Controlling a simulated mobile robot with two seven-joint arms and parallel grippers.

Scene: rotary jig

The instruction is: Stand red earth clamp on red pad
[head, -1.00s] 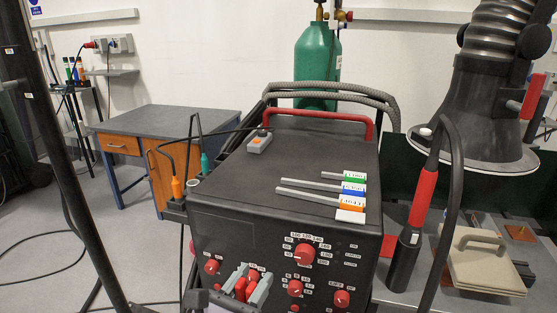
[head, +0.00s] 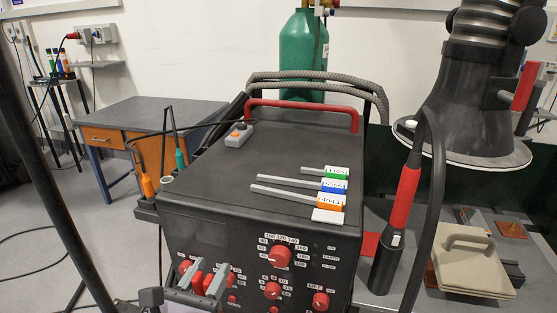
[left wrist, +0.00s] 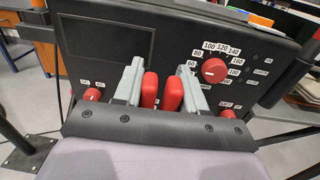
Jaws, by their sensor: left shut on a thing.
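My left gripper (head: 202,281) is at the bottom of the head view, in front of the black machine's panel. Its grey fingers are shut on the red earth clamp, of which two upright red grips (head: 196,284) show between them. In the left wrist view the grips (left wrist: 150,89) stand side by side between the fingers (left wrist: 160,85), with a narrow dark gap between them. The clamp's lower part is hidden behind the gripper body. A flat red patch (head: 370,243), possibly the red pad, lies right of the machine, partly hidden. My right gripper is not in view.
The black machine (head: 215,160) has red knobs and a red rear handle. Tagged keys lie on top. A red-and-black torch (head: 408,185) stands in a holder to the right, its cable looping over. A beige handled block (head: 470,268) and a black hood (head: 465,125) are further right.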

